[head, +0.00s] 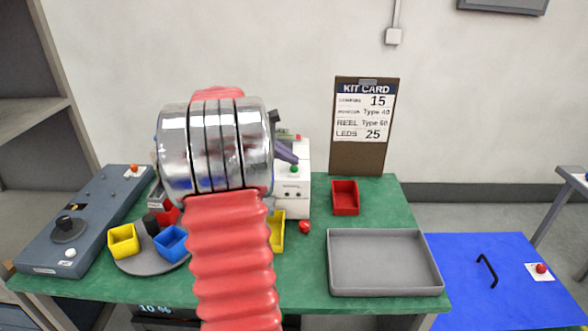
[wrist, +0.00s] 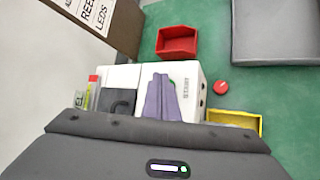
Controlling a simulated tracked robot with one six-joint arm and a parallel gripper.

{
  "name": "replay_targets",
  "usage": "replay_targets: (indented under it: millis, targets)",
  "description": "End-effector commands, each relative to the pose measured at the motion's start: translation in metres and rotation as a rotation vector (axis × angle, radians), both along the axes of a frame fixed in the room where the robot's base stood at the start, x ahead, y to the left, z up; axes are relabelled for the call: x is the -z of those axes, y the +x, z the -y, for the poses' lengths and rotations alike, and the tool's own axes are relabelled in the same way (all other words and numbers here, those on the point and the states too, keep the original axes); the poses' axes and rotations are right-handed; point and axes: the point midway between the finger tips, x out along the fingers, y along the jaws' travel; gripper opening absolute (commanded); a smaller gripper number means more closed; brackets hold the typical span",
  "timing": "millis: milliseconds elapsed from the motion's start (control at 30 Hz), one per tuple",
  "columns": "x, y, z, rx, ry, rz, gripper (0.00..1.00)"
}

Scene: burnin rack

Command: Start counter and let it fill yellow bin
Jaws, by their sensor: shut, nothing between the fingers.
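The counter is a white box on the green table, in the head view (head: 292,200) and the wrist view (wrist: 195,105). Its green button shows in the head view (head: 294,168) and is mostly hidden in the wrist view, near a START label. My gripper has purple fingers, shut and empty, over the counter's top in the head view (head: 287,152) and wrist view (wrist: 160,98). The fingertips are close to the button; I cannot tell if they touch it. A yellow bin stands against the counter's front, partly hidden by my arm (head: 278,232) and by my wrist (wrist: 243,118); its contents are unclear.
A red bin (head: 345,197) and a grey tray (head: 385,262) stand right of the counter, with a red round thing (head: 305,227) on the table. At left, a turntable (head: 133,265) carries another yellow bin (head: 123,241) and a blue bin (head: 171,243). A kit card (head: 362,125) stands behind.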

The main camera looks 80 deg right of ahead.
Motion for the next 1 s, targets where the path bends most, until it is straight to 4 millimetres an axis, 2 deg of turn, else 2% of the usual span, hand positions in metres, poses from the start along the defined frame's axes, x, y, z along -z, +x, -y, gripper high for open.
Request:
replay_targets:
  millis: [1000]
  targets:
    - [0.0074, -0.0004, 0.0001, 0.001, 0.001, -0.001, 0.00]
